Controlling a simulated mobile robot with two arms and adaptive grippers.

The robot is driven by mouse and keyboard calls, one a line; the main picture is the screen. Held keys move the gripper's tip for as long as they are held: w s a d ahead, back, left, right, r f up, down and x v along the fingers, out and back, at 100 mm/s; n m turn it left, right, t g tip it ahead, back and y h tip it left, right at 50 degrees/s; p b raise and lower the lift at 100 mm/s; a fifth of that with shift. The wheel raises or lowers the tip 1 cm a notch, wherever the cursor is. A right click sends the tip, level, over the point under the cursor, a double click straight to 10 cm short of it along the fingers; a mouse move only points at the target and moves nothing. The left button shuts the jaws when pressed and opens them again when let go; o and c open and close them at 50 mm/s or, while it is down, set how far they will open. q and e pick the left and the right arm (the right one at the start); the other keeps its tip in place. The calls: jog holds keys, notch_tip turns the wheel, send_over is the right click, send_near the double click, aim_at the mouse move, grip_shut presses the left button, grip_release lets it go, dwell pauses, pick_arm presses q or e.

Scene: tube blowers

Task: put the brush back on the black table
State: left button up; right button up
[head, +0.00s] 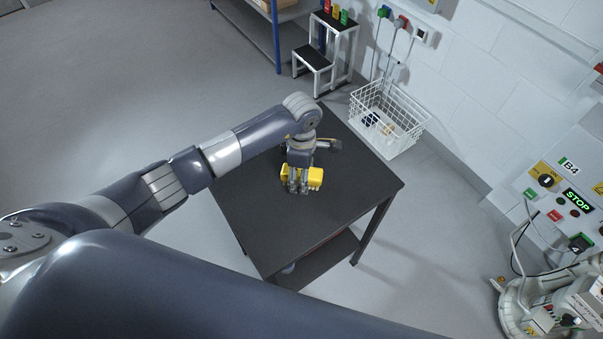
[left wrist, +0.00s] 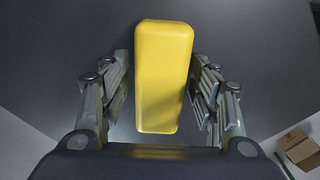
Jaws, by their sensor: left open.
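The brush shows as a yellow block (head: 316,177) at the middle of the black table (head: 268,222). Its bristles are not visible. My left gripper (head: 298,190) points down at the table and straddles the brush, hiding its middle in the head view. In the left wrist view the yellow block (left wrist: 163,75) lies lengthwise between the two open fingers (left wrist: 161,100), with a gap on each side. The brush looks to be resting on the tabletop, though its underside is hidden. My right gripper is not in view.
A white wire basket (head: 385,145) with small items stands beyond the table's far right edge. A small step stand (head: 318,55) is behind it. A control panel with a STOP sign (head: 577,200) is at the right. The rest of the tabletop is clear.

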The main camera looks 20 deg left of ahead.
pick_arm(q)
notch_tip(320, 180, up, 11)
jog(key=b, duration=0.3)
jog(key=shift+r, duration=0.45)
jog(key=shift+s+f, duration=0.1)
jog(key=shift+f, duration=0.05)
